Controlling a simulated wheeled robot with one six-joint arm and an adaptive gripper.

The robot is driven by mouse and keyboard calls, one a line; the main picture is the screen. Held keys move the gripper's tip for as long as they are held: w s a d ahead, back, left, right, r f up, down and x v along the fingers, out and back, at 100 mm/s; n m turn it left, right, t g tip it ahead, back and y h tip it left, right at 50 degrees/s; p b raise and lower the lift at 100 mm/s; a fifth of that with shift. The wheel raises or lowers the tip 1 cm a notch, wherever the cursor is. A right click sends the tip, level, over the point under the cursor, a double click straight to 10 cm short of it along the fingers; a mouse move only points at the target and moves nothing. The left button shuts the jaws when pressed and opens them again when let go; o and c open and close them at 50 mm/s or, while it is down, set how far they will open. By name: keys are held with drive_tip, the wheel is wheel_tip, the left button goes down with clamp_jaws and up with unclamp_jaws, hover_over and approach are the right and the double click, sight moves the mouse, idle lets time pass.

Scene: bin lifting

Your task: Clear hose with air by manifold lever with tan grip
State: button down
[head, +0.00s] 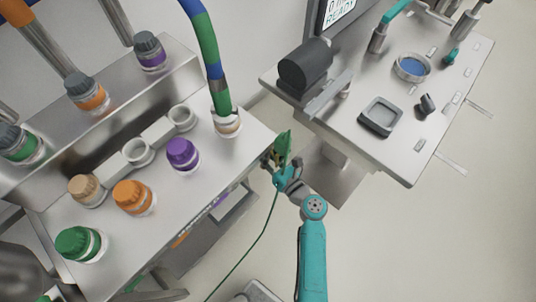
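A hose (207,45) with blue and green bands comes down from the top edge. Its lower end sits in a port with a tan collar (228,128) at the right end of the steel bench. My gripper (283,145) is just right of the bench edge, beside and apart from the hose end. A tan-topped cap (86,189) stands at the left of the bench. I cannot make out a manifold lever with a tan grip.
Green (78,242), orange (132,196) and purple (182,155) caps stand on the bench. Pipes with coloured collars rise behind. A second table (440,95) at right holds a blue dish (411,67), a tray (380,117) and a monitor. Open floor lies at lower right.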

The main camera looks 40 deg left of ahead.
drive_tip(key=m, duration=0.2)
drive_tip(key=s+m, duration=0.1)
drive_tip(key=shift+r+m+g+h, duration=0.3)
drive_tip(key=shift+m+g, duration=0.1)
drive_tip(key=shift+s+r+m+g, duration=0.1)
drive_tip(key=shift+r+m+g, duration=0.1)
drive_tip(key=shift+m, duration=0.4)
drive_tip(key=shift+s+r+m+g, duration=0.1)
drive_tip(key=shift+m+g, duration=0.1)
drive_tip(key=shift+m, duration=0.4)
drive_tip(key=c, duration=0.9)
unclamp_jaws()
drive_tip(key=shift+a, duration=0.1)
drive_tip(key=shift+c, duration=0.2)
drive_tip(key=shift+f, duration=0.1)
drive_tip(key=v, duration=1.2)
